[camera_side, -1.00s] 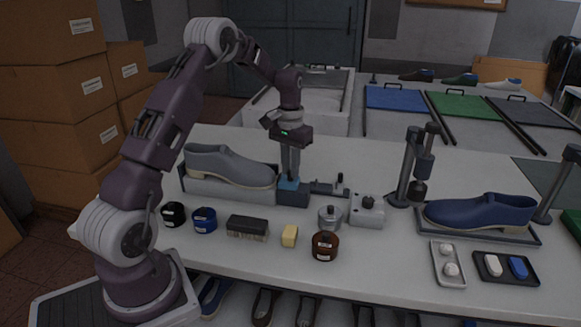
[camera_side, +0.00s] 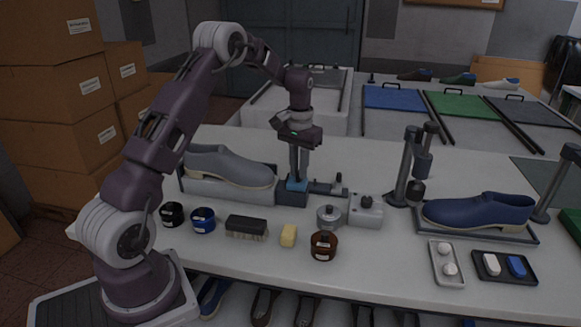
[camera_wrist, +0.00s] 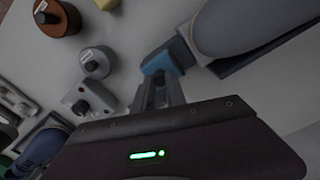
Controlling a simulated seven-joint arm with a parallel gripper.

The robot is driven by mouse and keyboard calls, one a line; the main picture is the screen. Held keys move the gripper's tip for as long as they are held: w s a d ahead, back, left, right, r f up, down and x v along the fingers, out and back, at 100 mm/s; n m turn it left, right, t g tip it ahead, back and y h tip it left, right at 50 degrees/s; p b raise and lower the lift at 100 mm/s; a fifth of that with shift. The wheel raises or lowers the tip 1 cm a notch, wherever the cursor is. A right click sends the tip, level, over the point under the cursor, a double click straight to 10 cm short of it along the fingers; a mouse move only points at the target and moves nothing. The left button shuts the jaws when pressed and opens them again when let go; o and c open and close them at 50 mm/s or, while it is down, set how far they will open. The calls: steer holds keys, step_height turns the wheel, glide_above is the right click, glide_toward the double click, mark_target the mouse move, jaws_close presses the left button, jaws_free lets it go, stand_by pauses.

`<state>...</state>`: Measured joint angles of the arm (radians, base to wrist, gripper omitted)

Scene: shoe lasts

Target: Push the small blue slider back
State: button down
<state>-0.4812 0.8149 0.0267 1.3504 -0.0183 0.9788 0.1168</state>
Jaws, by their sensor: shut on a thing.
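The small blue slider (camera_side: 297,184) sits on top of a dark blue-grey block (camera_side: 292,198) at the right end of the grey shoe's stand. My gripper (camera_side: 298,177) comes down on the slider from above, with its fingers close together and shut on it. In the wrist view the fingertips (camera_wrist: 158,78) meet the blue slider (camera_wrist: 158,62), and they hide part of it. How far the slider sits along its travel is hard to tell.
A grey shoe (camera_side: 228,167) on its stand is left of the block. A dark clamp (camera_side: 330,189) and a grey box with a knob (camera_side: 366,211) stand to the right. Jars, a brush (camera_side: 246,227) and a yellow block (camera_side: 288,235) lie in front.

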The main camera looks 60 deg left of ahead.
steer(key=c, duration=1.5)
jaws_free()
steer(key=shift+w+d, duration=0.2)
steer(key=shift+w, duration=0.05)
steer(key=shift+o, duration=0.8)
steer(key=shift+s, duration=0.1)
steer(key=shift+a+r, duration=0.1)
step_height(320, 180, up, 7)
steer(key=shift+f, duration=0.1)
